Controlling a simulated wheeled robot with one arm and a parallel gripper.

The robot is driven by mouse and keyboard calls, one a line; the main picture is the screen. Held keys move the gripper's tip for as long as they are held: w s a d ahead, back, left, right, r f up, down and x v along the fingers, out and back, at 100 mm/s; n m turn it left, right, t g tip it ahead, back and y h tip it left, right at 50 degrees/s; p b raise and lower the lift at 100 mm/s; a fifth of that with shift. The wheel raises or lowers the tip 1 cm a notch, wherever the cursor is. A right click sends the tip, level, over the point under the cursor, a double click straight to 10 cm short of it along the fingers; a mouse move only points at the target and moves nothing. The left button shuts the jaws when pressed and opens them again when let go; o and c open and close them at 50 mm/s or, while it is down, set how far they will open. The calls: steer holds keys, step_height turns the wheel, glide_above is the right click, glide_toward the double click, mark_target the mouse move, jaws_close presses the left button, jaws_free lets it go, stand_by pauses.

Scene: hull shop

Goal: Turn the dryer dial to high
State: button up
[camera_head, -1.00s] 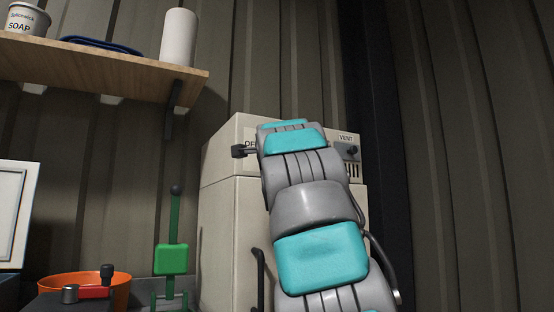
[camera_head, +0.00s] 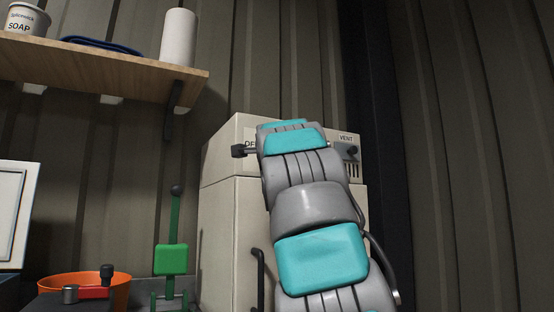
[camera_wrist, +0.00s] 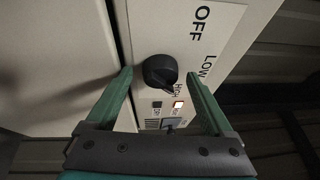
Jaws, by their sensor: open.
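The dryer dial (camera_wrist: 160,71) is a round black knob on a pale panel in the wrist view. The words OFF, LOW and HIGH run beside it, and its narrow dark tip points toward HIGH. My gripper (camera_wrist: 160,74) has its two green fingers apart, one on each side of the dial. There appears to be a gap between each finger and the knob. A small light (camera_wrist: 178,104) glows near HIGH. In the head view the pale dryer cabinet (camera_head: 228,220) stands behind my arm, which hides the dial and my gripper.
A wooden shelf (camera_head: 100,72) juts out at the upper left. A green lever (camera_head: 172,258) and an orange bowl (camera_head: 60,281) are at the lower left.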

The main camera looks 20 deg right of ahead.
steer(key=shift+s, duration=0.1)
steer(key=b+v, duration=0.2)
steer(key=v, duration=0.5)
steer(key=shift+s+a, duration=0.2)
steer(key=shift+s, duration=0.05)
steer(key=shift+w, duration=0.15)
